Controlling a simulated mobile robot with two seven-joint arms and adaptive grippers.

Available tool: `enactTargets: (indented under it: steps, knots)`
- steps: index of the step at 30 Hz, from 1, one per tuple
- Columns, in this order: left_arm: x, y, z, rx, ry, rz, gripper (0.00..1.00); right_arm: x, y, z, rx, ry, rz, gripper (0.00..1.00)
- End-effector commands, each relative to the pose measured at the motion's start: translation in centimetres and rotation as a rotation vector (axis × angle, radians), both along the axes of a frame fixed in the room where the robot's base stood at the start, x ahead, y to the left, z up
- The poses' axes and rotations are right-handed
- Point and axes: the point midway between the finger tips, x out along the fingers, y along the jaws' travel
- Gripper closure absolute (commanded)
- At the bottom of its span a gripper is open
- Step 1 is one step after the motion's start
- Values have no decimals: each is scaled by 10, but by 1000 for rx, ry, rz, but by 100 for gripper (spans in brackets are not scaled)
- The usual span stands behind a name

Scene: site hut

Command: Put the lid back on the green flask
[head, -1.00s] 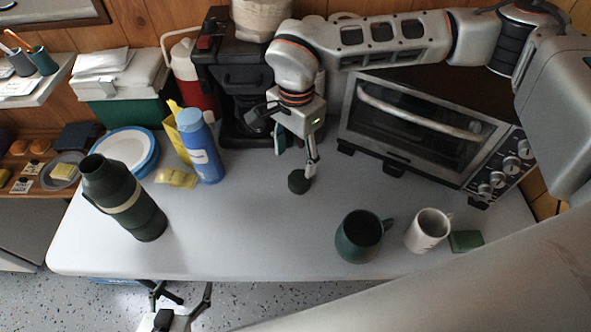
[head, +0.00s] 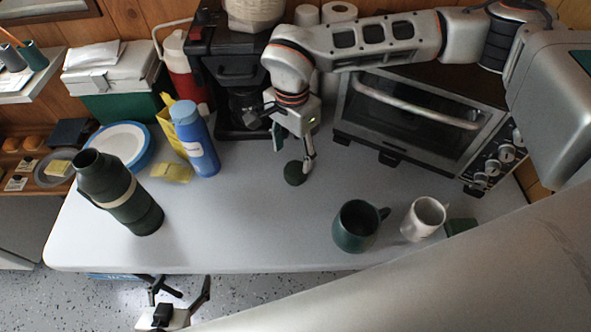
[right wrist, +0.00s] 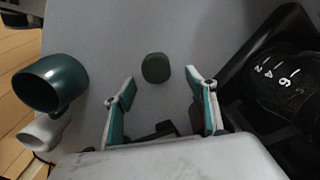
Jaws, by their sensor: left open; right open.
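The open green flask (head: 120,193), with a pale band, stands upright at the left of the table. A small dark green round lid (head: 294,173) lies on the table in the middle. It also shows in the right wrist view (right wrist: 155,68), ahead of and between the fingertips. My right gripper (head: 293,155) is open above and just behind the lid, not holding it; its fingers also show in the right wrist view (right wrist: 163,82). My left gripper (head: 179,286) is open and empty, low in front of the table's front edge.
A dark green mug (head: 355,228), a white mug (head: 424,218) and a green block (head: 461,227) stand at the right. A blue bottle (head: 197,142), coffee maker (head: 232,75) and oven (head: 415,125) line the back. The table between flask and lid is clear.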

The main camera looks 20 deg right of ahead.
Motion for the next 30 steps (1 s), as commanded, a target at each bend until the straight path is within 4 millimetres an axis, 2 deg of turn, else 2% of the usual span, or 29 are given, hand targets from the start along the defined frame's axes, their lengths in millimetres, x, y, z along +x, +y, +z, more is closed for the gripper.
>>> enactTargets:
  steps: [10,14,23,24,28,30]
  knots:
    - [1,0,1,0,-2,1,26,-7,-5,-45,1,5,-1,44]
    - [1,0,0,0,-2,1,26,-6,-5,-51,0,2,-1,44]
    - [2,0,1,0,-3,0,26,-6,-5,-51,0,2,0,44]
    - [2,0,1,0,-3,0,26,-6,-5,-51,0,2,0,46]
    - [2,0,1,0,-3,0,26,-6,-5,-51,0,2,0,80]
    - [2,0,1,0,-3,0,26,-6,-5,-51,0,2,0,82]
